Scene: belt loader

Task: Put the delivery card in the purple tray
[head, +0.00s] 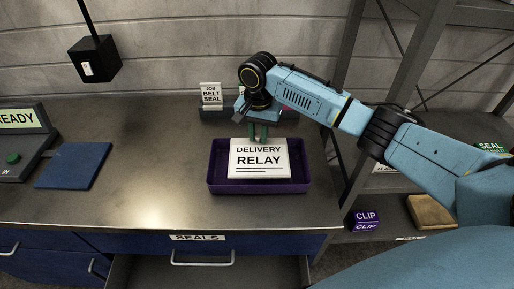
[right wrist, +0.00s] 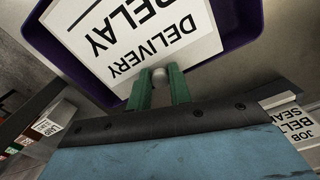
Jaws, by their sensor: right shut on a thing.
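The delivery card (head: 260,160) is a white card reading "DELIVERY RELAY". It is at the purple tray (head: 213,178) on the bench, within the tray's outline in the head view. My right gripper (head: 259,138) is at the card's far edge, with its green fingers shut on it. In the right wrist view the card (right wrist: 150,35) lies just beyond the fingertips (right wrist: 159,78), with the purple tray (right wrist: 247,18) around it. I cannot tell whether the card touches the tray floor. My left gripper is not in view.
A "JOB BELT SEAL" sign (head: 211,95) stands behind the tray. A drawer (head: 205,270) below is open. The bench between pad and tray is clear.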

